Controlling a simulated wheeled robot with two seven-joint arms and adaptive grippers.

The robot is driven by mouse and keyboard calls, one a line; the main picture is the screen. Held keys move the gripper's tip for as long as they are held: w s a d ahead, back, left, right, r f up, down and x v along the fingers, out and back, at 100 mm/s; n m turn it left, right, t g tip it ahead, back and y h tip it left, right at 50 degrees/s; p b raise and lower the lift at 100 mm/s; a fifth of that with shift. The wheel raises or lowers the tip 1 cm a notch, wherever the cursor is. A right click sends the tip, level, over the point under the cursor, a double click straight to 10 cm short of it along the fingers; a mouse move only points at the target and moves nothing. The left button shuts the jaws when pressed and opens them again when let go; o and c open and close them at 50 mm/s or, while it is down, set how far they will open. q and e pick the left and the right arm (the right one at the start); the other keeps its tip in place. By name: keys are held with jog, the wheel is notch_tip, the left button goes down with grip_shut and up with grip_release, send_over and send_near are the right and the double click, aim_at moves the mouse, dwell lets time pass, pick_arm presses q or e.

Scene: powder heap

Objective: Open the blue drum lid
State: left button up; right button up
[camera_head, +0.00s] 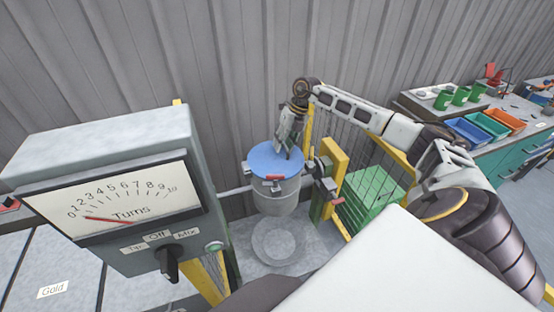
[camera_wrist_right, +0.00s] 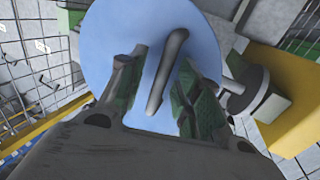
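The blue drum lid (camera_head: 267,161) sits on top of the grey drum (camera_head: 277,197) in the middle of the head view. The drum hangs upright in a frame, with a red-handled clasp at its front. In the right wrist view the blue lid (camera_wrist_right: 208,55) fills the middle, with a grey bar handle (camera_wrist_right: 166,72) across it. My right gripper (camera_head: 287,150) is over the lid from above. In the wrist view the right gripper (camera_wrist_right: 160,90) is open, its green-padded fingers on either side of the handle with gaps on both sides. My left gripper is not in view.
A control box (camera_head: 120,190) with a turns dial and knob stands at the left. A yellow post with wire fencing and a green box (camera_head: 372,205) stand right of the drum. A bench with coloured trays (camera_head: 487,124) is far right. A corrugated wall is behind.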

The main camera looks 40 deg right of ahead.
grip_shut()
jog(key=shift+r, duration=0.15)
jog(key=shift+w+a+r+h+p, duration=0.15)
jog(key=shift+a+r+h+p, duration=0.15)
jog(key=shift+r+p, duration=0.55)
jog(key=shift+w+a+r+h+p, duration=0.1)
jog(key=shift+a+r+h+p, duration=0.1)
jog(key=shift+r+h+p, duration=0.55)
jog(key=shift+f+y, duration=0.15)
jog(key=shift+y, duration=0.2)
jog(key=shift+w+a+r+g+p, duration=0.1)
jog(key=shift+a+r+g+p, duration=0.25)
jog(key=shift+r+p, duration=0.55)
jog(key=shift+w+a+r+h+p, duration=0.1)
jog(key=shift+a+r+h+p, duration=0.35)
jog(key=shift+h+p, duration=0.35)
